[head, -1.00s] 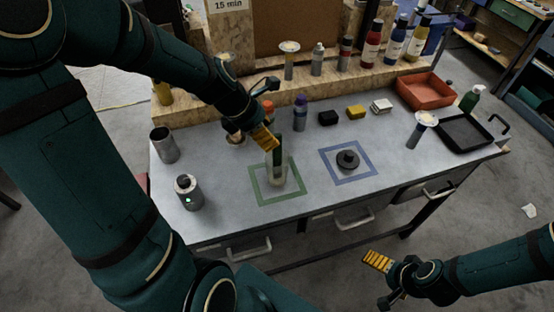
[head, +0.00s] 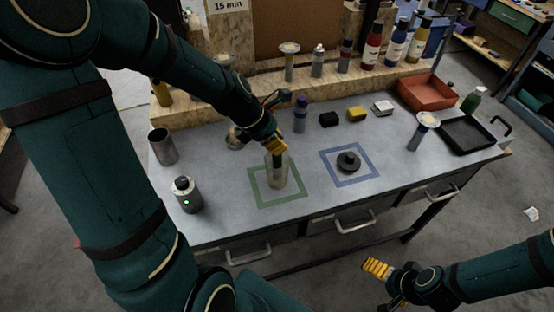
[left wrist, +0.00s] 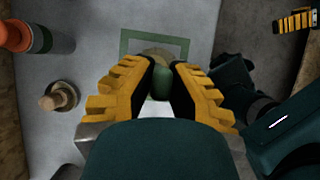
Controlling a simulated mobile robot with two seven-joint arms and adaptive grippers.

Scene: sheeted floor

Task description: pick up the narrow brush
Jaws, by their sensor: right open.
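A narrow dark green thing, which looks like the narrow brush (head: 277,161), stands upright in a clear jar (head: 285,178) inside the green square outline on the bench. My left gripper (head: 278,147) is just above the jar, at the upper end of the green thing, and hides its top. In the left wrist view its two yellow-padded fingers (left wrist: 161,66) flank the green end (left wrist: 161,86), but whether they grip it is unclear. My right gripper (head: 378,268) is open and empty, low in front of the bench.
A dark round piece (head: 348,161) sits in the blue square. A grey cylinder (head: 186,195) and a metal cup (head: 163,146) stand left. A purple-capped bottle (head: 300,115) stands behind the jar. A red tray (head: 425,93) and black tray (head: 466,135) are at the right.

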